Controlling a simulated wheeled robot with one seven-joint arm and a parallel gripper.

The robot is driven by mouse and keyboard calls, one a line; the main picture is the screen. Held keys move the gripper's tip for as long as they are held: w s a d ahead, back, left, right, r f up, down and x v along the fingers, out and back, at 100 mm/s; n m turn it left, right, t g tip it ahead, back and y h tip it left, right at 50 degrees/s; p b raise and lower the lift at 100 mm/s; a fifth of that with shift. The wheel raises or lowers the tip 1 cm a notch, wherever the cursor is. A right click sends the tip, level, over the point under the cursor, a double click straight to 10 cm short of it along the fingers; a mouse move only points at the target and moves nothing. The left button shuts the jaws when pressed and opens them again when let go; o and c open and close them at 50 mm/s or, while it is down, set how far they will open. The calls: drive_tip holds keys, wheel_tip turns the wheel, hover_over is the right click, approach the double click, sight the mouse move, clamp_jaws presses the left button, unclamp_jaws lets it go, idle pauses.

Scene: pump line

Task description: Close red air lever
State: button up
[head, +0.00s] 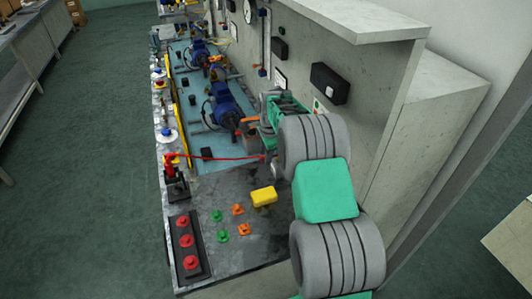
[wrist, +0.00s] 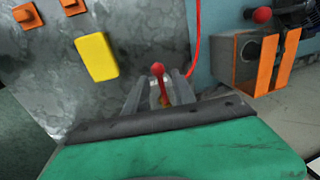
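A lever with a red ball knob (wrist: 157,69) stands in the middle of the wrist view, close to the red hose (wrist: 194,45). My gripper (wrist: 158,88) has its two grey fingers on either side of the lever's stem, with a gap visible between them. I cannot tell whether either finger touches the lever. In the head view my arm hides the lever and the fingertips. The red hose (head: 220,158) runs there from a red fitting at the left edge of the bench to beside my arm.
A yellow block (wrist: 96,57) lies on the grey bench, left of my gripper. A second red ball knob (wrist: 262,15) is above an orange-striped box (wrist: 255,62) at right. In the head view, blue pumps (head: 226,108) stand behind and a wall panel (head: 365,120) rises at right.

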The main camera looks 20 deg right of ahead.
drive_tip(key=shift+c, duration=0.3)
clamp_jaws()
idle(1.1)
